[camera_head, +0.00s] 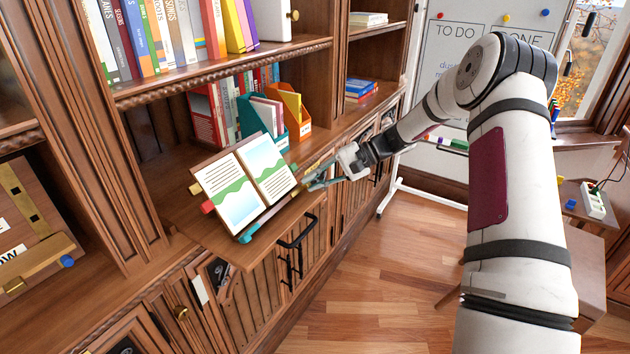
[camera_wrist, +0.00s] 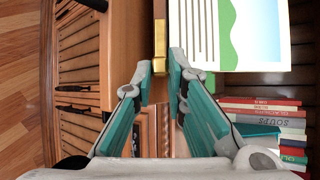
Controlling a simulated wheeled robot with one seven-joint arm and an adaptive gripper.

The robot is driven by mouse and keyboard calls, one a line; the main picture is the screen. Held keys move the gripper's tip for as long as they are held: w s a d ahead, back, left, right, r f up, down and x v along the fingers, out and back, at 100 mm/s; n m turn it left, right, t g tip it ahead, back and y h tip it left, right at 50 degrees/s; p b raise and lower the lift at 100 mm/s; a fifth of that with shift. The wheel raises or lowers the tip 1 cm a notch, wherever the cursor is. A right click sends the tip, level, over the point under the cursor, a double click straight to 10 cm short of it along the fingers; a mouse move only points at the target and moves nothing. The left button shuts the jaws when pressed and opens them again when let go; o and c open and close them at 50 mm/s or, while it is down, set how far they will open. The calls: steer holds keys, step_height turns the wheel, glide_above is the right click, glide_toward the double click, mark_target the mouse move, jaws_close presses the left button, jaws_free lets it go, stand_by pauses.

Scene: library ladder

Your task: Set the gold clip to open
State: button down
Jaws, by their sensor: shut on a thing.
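The gold clip (camera_wrist: 160,40) is a narrow brass-coloured bar beside the open book's page in the wrist view. Its near end lies between my fingertips. My gripper (camera_wrist: 160,72), with teal finger pads, is shut on it. In the head view my gripper (camera_head: 314,181) reaches in from the right to the right edge of the open book (camera_head: 246,180). The book leans on a wooden stand on the pull-out shelf. The fingers partly cover the clip there, and I cannot tell its setting.
A red piece (camera_head: 207,206) and a teal bar (camera_head: 258,228) sit at the book's left and lower edges. Teal and orange file holders (camera_head: 293,117) stand behind it. Cabinet doors with black handles (camera_head: 297,232) are below. The wooden floor (camera_head: 345,285) is clear.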

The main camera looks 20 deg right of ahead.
steer(key=c, duration=1.6)
jaws_free()
steer(key=v, duration=1.2)
